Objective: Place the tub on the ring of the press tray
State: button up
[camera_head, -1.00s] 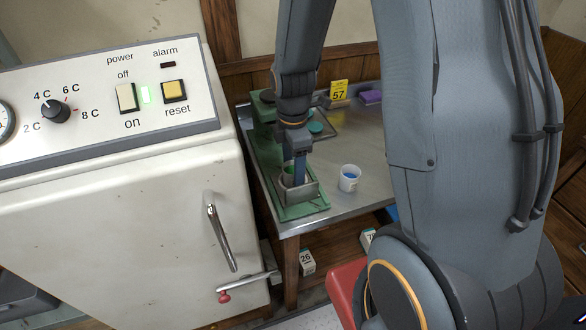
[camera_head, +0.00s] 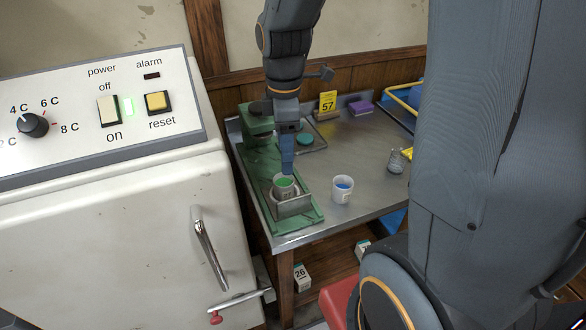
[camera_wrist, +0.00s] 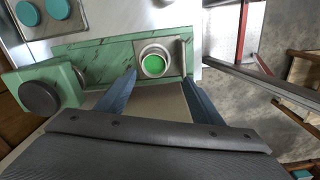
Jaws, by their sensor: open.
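A pale tub with green contents (camera_head: 284,187) stands upright on the grey press tray (camera_head: 296,208), at the front of the green press. In the wrist view the tub (camera_wrist: 153,63) sits inside a pale round rim, apparently the tray's ring; the head view shows only part of that rim at its base. My gripper (camera_head: 287,172) is just above and behind the tub, pointing down. In the wrist view its two fingers (camera_wrist: 159,78) are spread apart with nothing between the tips. They look clear of the tub.
A white tub with blue contents (camera_head: 343,189) stands on the metal table to the right. The press head (camera_head: 257,122) rises behind the tray. A yellow 57 sign (camera_head: 327,103), a purple block (camera_head: 361,107) and a glass (camera_head: 395,160) stand farther off. A white cabinet (camera_head: 110,230) is close at left.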

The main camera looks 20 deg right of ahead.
jog(key=s+f+m+t, duration=0.1)
jog(key=s+f+m, duration=0.1)
jog(key=s+m, duration=0.6)
jog(key=m, duration=0.7)
jog(key=shift+f, duration=0.1)
